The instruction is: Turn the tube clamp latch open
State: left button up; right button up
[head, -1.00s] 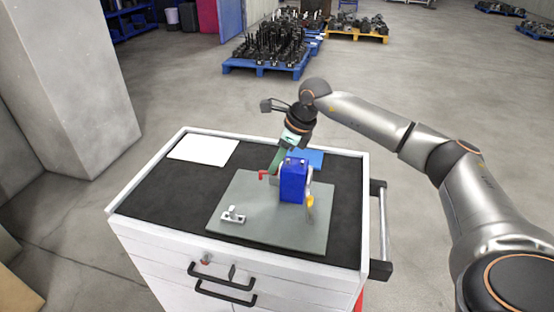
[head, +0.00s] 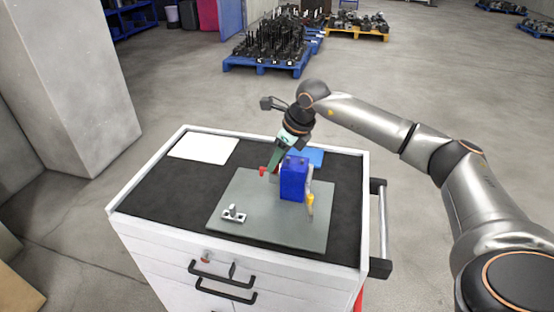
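The blue block-shaped fixture (head: 293,180) stands upright on a grey-green plate (head: 262,232) on the cart. A small red part (head: 264,171) shows at its left side, by the fingertips of my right gripper (head: 273,167). The red part looks like the latch handle, but it is small. A yellow-handled part (head: 310,203) hangs at the block's right side. My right gripper comes down from behind the block, with green fingers close to the red part. I cannot tell whether they touch it or how far they are apart. My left gripper is not in view.
A small silver bracket (head: 233,214) sits on the plate's left part. A white sheet (head: 203,148) lies at the cart's back left, and a blue sheet (head: 314,156) behind the block. The cart's raised white rim (head: 147,166) surrounds the dark top.

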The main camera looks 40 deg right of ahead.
jog(key=shift+o, duration=1.3)
jog(key=shift+n, duration=0.4)
